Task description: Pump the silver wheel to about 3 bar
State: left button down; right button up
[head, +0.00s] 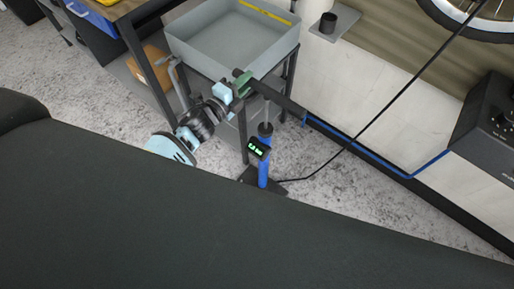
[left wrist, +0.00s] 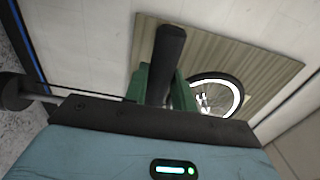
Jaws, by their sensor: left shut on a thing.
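The floor pump (head: 264,172) stands upright, with a blue barrel, a dark foot and a small display (head: 258,149). The display's green digits are too small to read surely. My left gripper (head: 243,84) is shut on the pump's black handle (head: 262,90). The handle is raised, with some rod showing above the barrel. In the left wrist view the handle (left wrist: 167,60) sits between the green fingers. A wheel with a silver-white rim (head: 462,22) is partly in view at the top right; it also shows in the left wrist view (left wrist: 238,98). My right gripper is out of view.
A black hose (head: 385,105) runs from the pump's foot up past the wheel. A grey basin (head: 225,62) on a stand is close behind the gripper. A black box with knobs (head: 490,125) is at the right, with a blue line (head: 375,160) along the wall.

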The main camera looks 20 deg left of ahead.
pick_arm(q)
notch_tip(320, 180, down, 14)
jog(key=b, duration=1)
jog(key=shift+s+f, duration=0.25)
jog(key=c, duration=1.6)
grip_release()
jog(key=shift+d+f+b, duration=0.1)
jog(key=shift+b, duration=0.3)
jog(key=o, duration=0.5)
jog(key=shift+w+r, duration=0.15)
jog(key=shift+r, duration=0.15)
jog(key=o, duration=0.3)
jog(key=shift+r, duration=0.15)
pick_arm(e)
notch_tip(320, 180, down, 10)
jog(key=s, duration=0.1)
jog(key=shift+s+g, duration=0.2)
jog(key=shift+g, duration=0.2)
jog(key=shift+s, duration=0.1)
pick_arm(q)
jog(key=p+v, duration=0.2)
jog(key=v, duration=0.7)
jog(key=shift+p, duration=0.3)
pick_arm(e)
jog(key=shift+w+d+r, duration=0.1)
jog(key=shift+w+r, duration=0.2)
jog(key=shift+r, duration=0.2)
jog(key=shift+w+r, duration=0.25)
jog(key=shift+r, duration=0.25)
